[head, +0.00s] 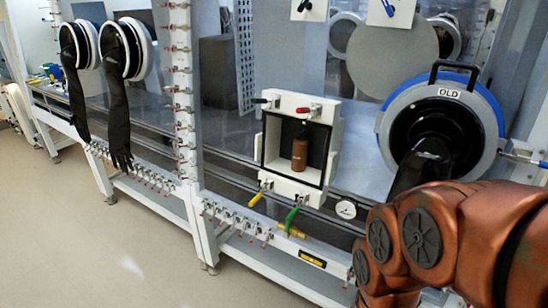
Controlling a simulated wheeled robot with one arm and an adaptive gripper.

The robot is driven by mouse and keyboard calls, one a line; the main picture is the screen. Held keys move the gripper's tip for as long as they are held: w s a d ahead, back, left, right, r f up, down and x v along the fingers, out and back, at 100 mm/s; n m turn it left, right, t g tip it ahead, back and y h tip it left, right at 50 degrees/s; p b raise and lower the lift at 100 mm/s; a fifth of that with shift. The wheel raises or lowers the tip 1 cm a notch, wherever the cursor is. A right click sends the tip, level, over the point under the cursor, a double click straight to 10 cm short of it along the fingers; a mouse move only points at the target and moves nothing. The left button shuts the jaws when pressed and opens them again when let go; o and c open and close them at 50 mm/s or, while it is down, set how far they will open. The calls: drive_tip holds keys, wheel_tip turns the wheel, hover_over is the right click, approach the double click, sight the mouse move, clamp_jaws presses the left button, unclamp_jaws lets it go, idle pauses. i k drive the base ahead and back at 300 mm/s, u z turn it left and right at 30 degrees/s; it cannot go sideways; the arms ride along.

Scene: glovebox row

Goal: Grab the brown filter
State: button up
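A brown bottle-like cylinder with a dark top, which looks like the brown filter (300,154), stands upright inside a white box-shaped opening (273,143) on the front of the glovebox row. It carries small pale lettering, too small to read. The space around it in the opening looks dark and empty. My copper-coloured arm fills the lower right of the head view, to the right of the opening and apart from the filter. My gripper cannot be made out in this view.
A round port with a blue ring (490,97) is labelled OLD, with black material inside. My arm overlaps its lower edge. Yellow (255,198) and green (290,219) valve handles stick out below the opening. Black gloves (118,105) hang at left. The floor (70,230) at lower left is clear.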

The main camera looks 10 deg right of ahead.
sight(300, 145)
drive_tip(key=u, duration=2.75)
drive_tip(key=i, duration=1.85)
drive_tip(key=z, duration=2.85)
